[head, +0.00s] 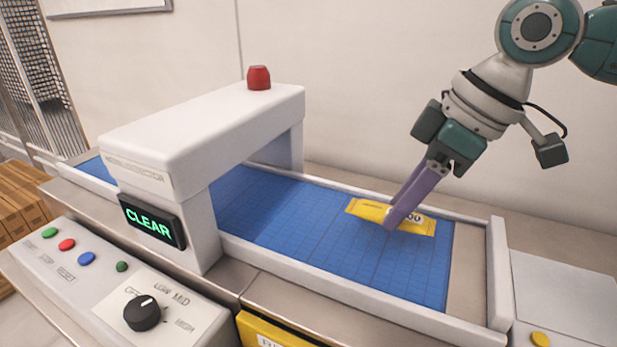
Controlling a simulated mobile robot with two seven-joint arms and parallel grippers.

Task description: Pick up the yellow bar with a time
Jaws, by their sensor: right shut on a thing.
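The yellow bar (365,209) lies on the blue conveyor belt (300,219), near the belt's right end. It has dark print, partly hidden by my gripper; the end of the print reads like "00". My right gripper (393,217) comes down from the upper right, its purple fingers at the bar's middle. It is shut on the bar, which looks to be at belt level; I cannot tell whether it is lifted. My left gripper is not in view.
A white metal detector arch (200,135) with a red lamp (258,78) and a green "CLEAR" display (152,222) spans the belt. Raised white rails edge the belt. A control panel (110,280) with buttons and a knob (142,313) is at the lower left.

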